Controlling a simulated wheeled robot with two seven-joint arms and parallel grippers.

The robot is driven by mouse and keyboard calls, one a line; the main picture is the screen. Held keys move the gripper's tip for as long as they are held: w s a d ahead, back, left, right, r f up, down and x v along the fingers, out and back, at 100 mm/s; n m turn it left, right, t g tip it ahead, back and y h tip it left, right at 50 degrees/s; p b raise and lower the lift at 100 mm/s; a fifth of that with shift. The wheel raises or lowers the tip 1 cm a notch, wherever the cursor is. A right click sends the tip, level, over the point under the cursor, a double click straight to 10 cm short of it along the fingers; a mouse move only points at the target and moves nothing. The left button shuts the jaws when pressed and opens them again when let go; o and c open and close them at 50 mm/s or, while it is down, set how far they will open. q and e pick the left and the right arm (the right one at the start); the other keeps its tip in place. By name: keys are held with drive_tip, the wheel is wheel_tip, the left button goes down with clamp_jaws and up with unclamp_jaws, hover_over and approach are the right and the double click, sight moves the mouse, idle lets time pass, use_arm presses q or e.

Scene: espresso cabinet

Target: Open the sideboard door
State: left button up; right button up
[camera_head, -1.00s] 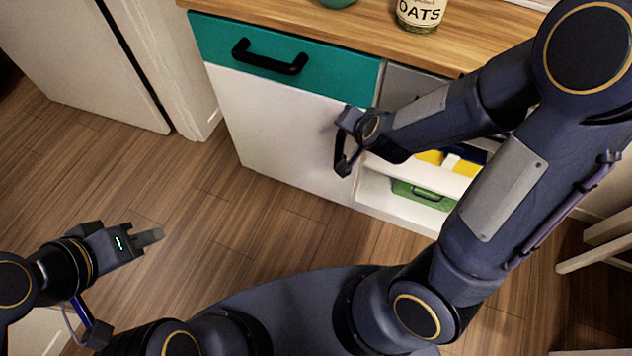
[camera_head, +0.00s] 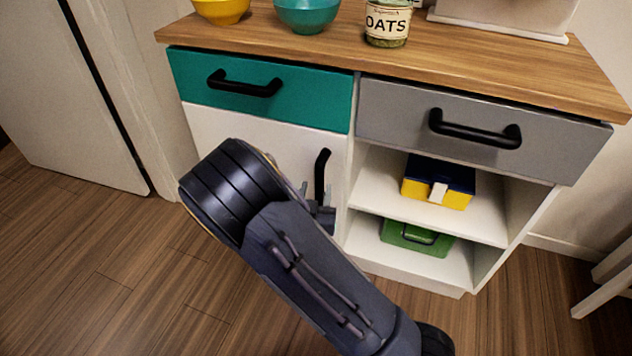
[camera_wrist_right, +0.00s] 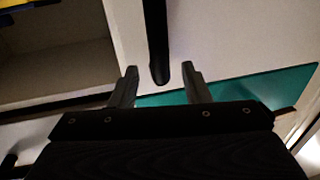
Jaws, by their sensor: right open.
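The sideboard (camera_head: 520,68) stands ahead, with a wooden top. Its white door (camera_head: 255,132) is at the lower left, under the teal drawer, and looks shut. The black vertical door handle (camera_head: 321,172) is near the door's right edge. My right gripper (camera_head: 318,198) is at the handle's lower end, partly hidden by my own arm. In the right wrist view, the open fingers of my right gripper (camera_wrist_right: 158,82) stand either side of the handle's end (camera_wrist_right: 158,50), with gaps on both sides. My left gripper is in neither current view.
The teal drawer (camera_head: 297,97) and grey drawer (camera_head: 385,112) are shut. A yellow-and-blue box (camera_head: 420,190) and green case (camera_head: 395,234) sit on open shelves. Bowls and an oats jar (camera_head: 387,28) stand on top. Floor (camera_head: 90,270) is clear at left.

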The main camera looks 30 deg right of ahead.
sight(319, 178)
drive_tip(key=b+x, duration=0.1)
drive_tip(key=x, duration=0.5)
drive_tip(key=shift+w+d, duration=0.1)
drive_tip(key=shift+d, duration=0.05)
drive_tip(key=shift+c, duration=0.3)
clamp_jaws()
